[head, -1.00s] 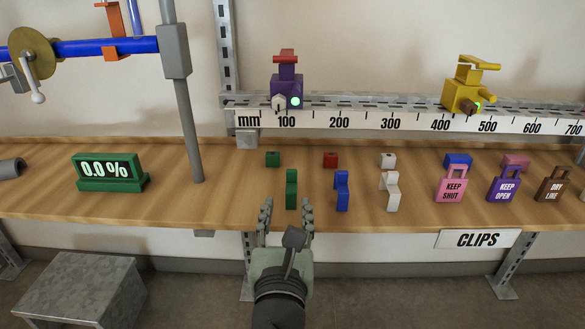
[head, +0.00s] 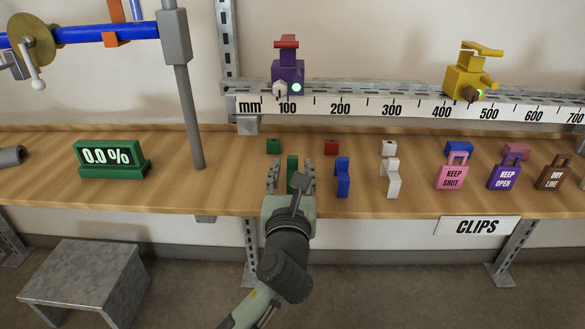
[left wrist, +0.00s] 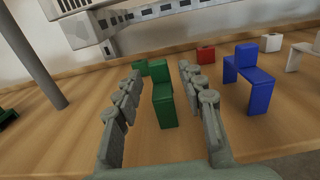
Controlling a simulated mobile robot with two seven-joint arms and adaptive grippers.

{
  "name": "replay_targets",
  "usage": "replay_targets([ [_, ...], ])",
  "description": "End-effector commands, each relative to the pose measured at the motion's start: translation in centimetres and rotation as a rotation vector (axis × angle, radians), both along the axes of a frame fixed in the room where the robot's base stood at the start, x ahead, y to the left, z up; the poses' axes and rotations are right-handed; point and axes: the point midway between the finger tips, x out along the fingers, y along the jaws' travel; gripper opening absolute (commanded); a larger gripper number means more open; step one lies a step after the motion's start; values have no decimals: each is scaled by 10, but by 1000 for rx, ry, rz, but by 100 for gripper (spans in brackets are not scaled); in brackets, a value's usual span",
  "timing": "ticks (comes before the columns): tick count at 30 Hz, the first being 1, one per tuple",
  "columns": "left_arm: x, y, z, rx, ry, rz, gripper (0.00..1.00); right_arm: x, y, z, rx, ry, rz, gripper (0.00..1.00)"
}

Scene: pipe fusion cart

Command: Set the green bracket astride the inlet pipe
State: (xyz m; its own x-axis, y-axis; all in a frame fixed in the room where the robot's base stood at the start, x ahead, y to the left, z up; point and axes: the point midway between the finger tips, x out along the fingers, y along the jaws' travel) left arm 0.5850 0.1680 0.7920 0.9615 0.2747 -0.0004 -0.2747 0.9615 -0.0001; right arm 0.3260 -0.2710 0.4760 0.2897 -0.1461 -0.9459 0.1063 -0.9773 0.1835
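The green bracket (head: 292,170) stands on the wooden shelf near its front edge, in a row with other brackets. It also shows in the left wrist view (left wrist: 163,98). My left gripper (head: 291,174) is open, with its fingers on either side of the green bracket. In the left wrist view the fingers (left wrist: 157,98) show gaps to the bracket on both sides. A blue pipe (head: 105,34) runs across the upper left; no label shows whether it is the inlet pipe. My right gripper is not in view.
A blue bracket (head: 343,178) and a white bracket (head: 390,178) stand to the right. Small green (head: 273,146) and red (head: 331,147) blocks stand behind. A grey post (head: 189,115) and a green display (head: 108,158) are to the left. A ruler rail (head: 365,107) runs behind.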

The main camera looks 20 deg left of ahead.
Motion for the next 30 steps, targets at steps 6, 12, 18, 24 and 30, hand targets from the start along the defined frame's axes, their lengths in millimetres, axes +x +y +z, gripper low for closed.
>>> replay_targets([
  [6,0,0,0,0,0,0,10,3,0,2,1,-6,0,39],
  [12,0,0,0,0,0,0,3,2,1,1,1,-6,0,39],
  [18,0,0,3,0,-1,0,3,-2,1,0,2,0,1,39],
  [24,0,0,19,0,-3,0,3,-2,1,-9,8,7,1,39],
  [30,-11,-4,34,-1,3,-3,3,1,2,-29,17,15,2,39],
])
